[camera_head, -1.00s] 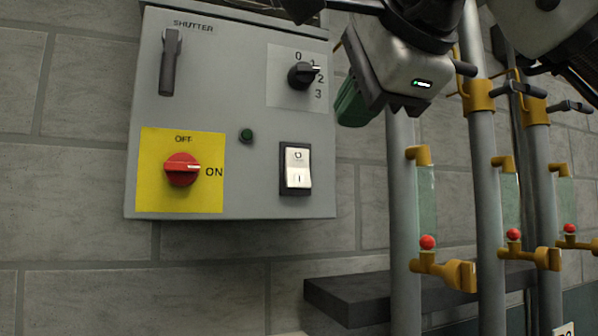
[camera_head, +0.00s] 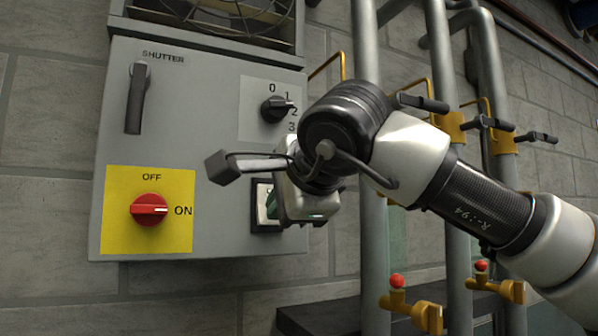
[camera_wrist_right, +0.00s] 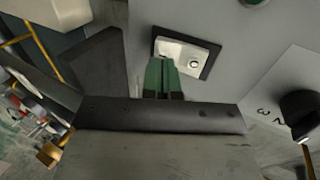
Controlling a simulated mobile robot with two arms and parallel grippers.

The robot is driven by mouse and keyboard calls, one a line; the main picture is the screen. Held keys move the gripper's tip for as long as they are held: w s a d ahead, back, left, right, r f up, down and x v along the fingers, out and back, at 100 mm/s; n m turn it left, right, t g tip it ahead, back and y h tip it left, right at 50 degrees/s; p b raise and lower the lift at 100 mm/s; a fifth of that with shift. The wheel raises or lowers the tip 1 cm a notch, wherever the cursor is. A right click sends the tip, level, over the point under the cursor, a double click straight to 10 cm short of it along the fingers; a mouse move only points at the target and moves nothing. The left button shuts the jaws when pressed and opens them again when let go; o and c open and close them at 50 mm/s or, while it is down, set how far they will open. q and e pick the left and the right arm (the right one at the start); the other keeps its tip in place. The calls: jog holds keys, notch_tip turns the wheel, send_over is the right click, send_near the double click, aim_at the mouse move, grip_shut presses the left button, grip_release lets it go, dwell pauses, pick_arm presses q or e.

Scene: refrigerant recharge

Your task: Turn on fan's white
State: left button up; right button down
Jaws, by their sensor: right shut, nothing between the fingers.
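The white rocker switch (camera_head: 262,206) sits in a black frame at the lower right of the grey control box (camera_head: 215,150), and my right gripper partly hides it. In the right wrist view the rocker (camera_wrist_right: 190,56) shows its circle mark. My right gripper (camera_head: 272,207) is shut and empty. Its green fingertips (camera_wrist_right: 160,66) are at the end of the rocker away from the circle and overlap its edge in the picture. I cannot tell if they press it. The fan (camera_head: 235,14) shows behind a grille above the box. My left gripper is not in view.
The box also carries a shutter handle (camera_head: 135,98), a numbered black knob (camera_head: 276,109) and a red OFF/ON knob (camera_head: 149,209) on yellow. Grey pipes (camera_head: 369,240) with yellow valves stand close on the right. A dark ledge (camera_head: 318,314) juts out below.

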jog(key=shift+w+a, duration=0.3)
jog(key=shift+w, duration=0.3)
jog(key=shift+f, duration=0.15)
jog(key=t+y+b, duration=0.1)
jog(key=t+b, duration=0.1)
jog(key=b, duration=0.2)
jog(key=shift+w+f, duration=0.15)
jog(key=shift+w, duration=0.05)
jog(key=shift+b, duration=0.35)
